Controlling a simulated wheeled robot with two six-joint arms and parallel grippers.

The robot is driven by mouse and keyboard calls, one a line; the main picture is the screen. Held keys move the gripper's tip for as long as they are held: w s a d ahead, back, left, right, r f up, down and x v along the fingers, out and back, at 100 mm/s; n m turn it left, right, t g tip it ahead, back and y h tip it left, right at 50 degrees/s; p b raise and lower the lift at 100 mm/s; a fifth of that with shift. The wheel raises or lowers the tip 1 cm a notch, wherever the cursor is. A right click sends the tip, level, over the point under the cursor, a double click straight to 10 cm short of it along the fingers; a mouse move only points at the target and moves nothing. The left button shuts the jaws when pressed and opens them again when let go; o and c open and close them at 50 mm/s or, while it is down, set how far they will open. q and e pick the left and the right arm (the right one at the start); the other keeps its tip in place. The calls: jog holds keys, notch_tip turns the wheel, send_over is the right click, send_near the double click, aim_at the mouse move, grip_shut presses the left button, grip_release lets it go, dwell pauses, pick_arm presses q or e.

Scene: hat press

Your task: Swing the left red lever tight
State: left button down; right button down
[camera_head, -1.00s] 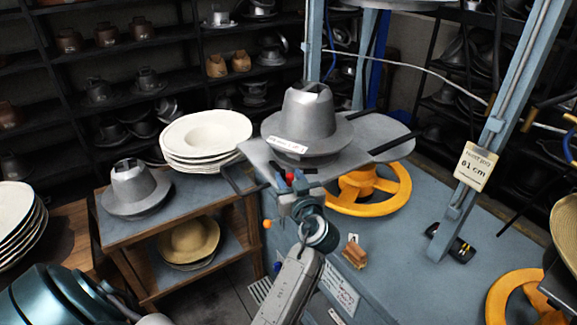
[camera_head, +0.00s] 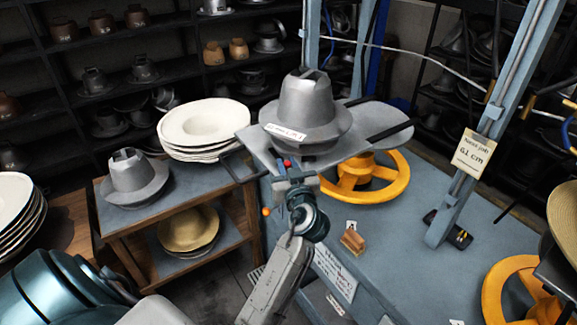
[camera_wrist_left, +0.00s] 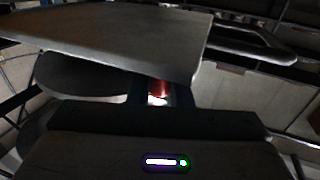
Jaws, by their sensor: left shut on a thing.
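A grey metal hat mould (camera_head: 313,110) stands on the press's grey plate (camera_head: 262,150), tilted in this view. The left red lever (camera_head: 287,163) shows as a small red spot at the plate's front edge. It also shows as a red piece (camera_wrist_left: 160,88) in the left wrist view, between my fingers under the plate. My left gripper (camera_head: 289,171) is shut on it, with the arm reaching up from below. Most of the lever is hidden by the plate and fingers. My right gripper is not in view.
A yellow handwheel (camera_head: 388,188) sits behind and right of my gripper. A wooden brush (camera_head: 352,241) lies on the blue press table (camera_head: 400,240). A wooden cart (camera_head: 120,238) on the left holds another mould (camera_head: 135,178) and stacked pale hats (camera_head: 205,127).

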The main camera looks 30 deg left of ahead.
aim_at(275, 174)
pick_arm(q)
jog(key=m+t+h, duration=0.1)
jog(key=h, duration=0.1)
jog(key=m+t, duration=0.1)
jog(key=shift+s+a+m+t+h, duration=0.3)
jog(key=shift+s+h, duration=0.1)
jog(key=m+t+h, duration=0.1)
jog(key=m+h, duration=0.1)
jog(key=h, duration=0.1)
jog(key=a+m+t+h, duration=0.1)
jog(key=h, duration=0.1)
jog(key=shift+s+t, duration=0.3)
jog(key=shift+s, duration=0.1)
jog(key=m+h, duration=0.1)
jog(key=h, duration=0.1)
jog(key=a+m+h, duration=0.1)
jog(key=m+h, duration=0.1)
jog(key=shift+s+m+t+h, duration=0.2)
jog(key=shift+m+t+h, duration=0.1)
jog(key=shift+t, duration=0.1)
jog(key=shift+a+m+h, duration=0.2)
jog(key=shift+m+h, duration=0.4)
jog(key=shift+h, duration=0.45)
jog(key=shift+a+m+h, duration=0.15)
jog(key=shift+m+h, duration=0.45)
jog(key=shift+h, duration=0.45)
jog(key=c, duration=1.4)
grip_release()
jog(key=shift+s, duration=0.1)
